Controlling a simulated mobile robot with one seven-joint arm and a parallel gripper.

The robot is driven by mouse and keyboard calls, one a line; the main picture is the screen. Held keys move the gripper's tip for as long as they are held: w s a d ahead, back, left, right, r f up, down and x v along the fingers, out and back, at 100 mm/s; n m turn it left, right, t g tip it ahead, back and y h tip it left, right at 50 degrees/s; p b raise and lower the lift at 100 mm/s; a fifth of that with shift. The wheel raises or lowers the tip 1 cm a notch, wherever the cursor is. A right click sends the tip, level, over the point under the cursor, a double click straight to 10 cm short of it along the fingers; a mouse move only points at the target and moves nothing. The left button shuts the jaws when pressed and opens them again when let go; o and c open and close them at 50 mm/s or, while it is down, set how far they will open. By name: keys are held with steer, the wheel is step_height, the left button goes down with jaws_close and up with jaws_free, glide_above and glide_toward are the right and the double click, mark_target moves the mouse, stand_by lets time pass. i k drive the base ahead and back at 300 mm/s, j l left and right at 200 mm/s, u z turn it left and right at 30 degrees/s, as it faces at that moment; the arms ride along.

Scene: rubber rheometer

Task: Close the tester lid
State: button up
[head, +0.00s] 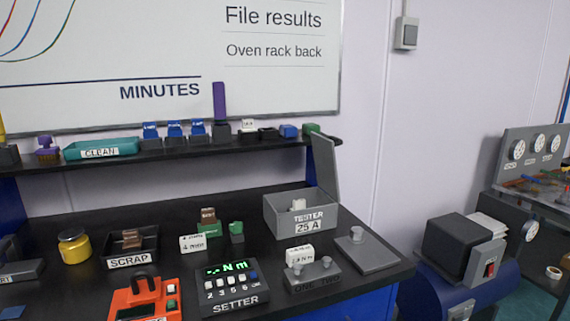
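The tester (285,222) is a grey open-topped box marked "TESTER 25 A", toward the right of the black bench in the head view. Its grey lid (325,168) stands open, nearly upright at the box's right side, rising above the shelf edge. A small pale object (298,204) shows inside the box; its lower part is hidden by the front wall. My gripper is not in this view.
A flat grey plate with a knob (380,259) lies right of the tester. A grey two-knob block (312,278) and a white labelled block (299,255) stand in front. The setter (235,303) is front left. A shelf (180,147) runs behind.

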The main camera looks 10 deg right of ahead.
mark_target(323, 147)
steer(key=l+u, duration=0.25)
steer(key=l, duration=0.2)
steer(key=i+l+u, duration=0.1)
steer(key=l+u, duration=0.2)
steer(key=l, duration=0.2)
steer(key=l+u, duration=0.15)
steer(key=l, duration=1.35)
steer(key=k+l, duration=0.1)
steer(key=l, duration=0.45)
steer(key=k+l, duration=0.25)
steer(key=i+j, duration=0.15)
steer(key=i+u, duration=0.05)
steer(key=i, duration=0.05)
